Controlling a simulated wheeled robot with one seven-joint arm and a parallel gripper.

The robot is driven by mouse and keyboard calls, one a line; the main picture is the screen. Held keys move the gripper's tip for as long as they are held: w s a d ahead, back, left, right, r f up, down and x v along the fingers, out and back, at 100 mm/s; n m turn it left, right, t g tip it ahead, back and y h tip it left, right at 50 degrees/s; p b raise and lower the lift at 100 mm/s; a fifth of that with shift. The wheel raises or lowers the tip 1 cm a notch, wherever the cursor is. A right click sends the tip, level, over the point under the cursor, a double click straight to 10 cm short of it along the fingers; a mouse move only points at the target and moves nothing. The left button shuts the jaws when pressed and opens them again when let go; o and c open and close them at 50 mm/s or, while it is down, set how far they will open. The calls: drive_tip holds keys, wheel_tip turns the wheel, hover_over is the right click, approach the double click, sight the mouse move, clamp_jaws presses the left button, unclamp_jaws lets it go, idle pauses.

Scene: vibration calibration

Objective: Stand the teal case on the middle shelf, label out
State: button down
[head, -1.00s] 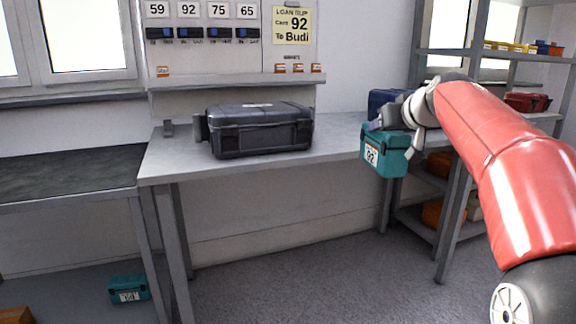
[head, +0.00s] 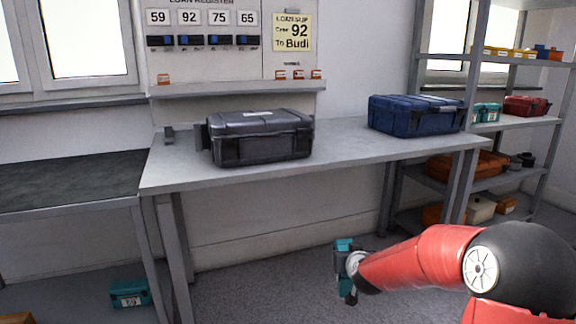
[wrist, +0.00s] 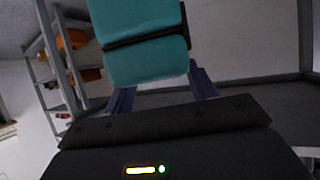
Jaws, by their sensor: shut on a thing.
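My gripper (head: 346,262) is shut on a teal case (head: 343,244) and holds it low, in front of the workbench. In the head view my wrist hides most of this case. In the wrist view the held case (wrist: 138,58) fills the top middle, between the purple fingers; its label does not show. The grey shelf rack (head: 472,75) stands at the right. One of its boards (head: 540,121) bears another teal case (head: 487,113) at its left and a red case (head: 526,106) at its right, with a small gap between them.
The workbench (head: 345,150) bears a dark grey case (head: 262,137) and a blue case (head: 415,115). An orange case (head: 467,165) lies on a lower rack board. A loan slip (head: 292,32) reads 92, Budi.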

drive_tip(key=s+a+f, duration=0.1)
drive_tip(key=s+f, duration=0.3)
drive_tip(key=f, duration=0.4)
drive_tip(key=s+a+f, duration=0.1)
drive_tip(key=s+f, duration=0.3)
drive_tip(key=f, duration=0.3)
drive_tip(key=shift+s+d+r, duration=0.1)
drive_tip(key=shift+s+r, duration=0.05)
drive_tip(key=shift+s, duration=0.75)
drive_tip(key=shift+s+d+r, duration=0.1)
drive_tip(key=shift+s+r, duration=0.05)
drive_tip(key=shift+s, duration=0.8)
drive_tip(key=shift+s+d+r, duration=0.1)
drive_tip(key=shift+s+r, duration=0.05)
drive_tip(key=shift+s, duration=0.75)
drive_tip(key=shift+a, duration=0.15)
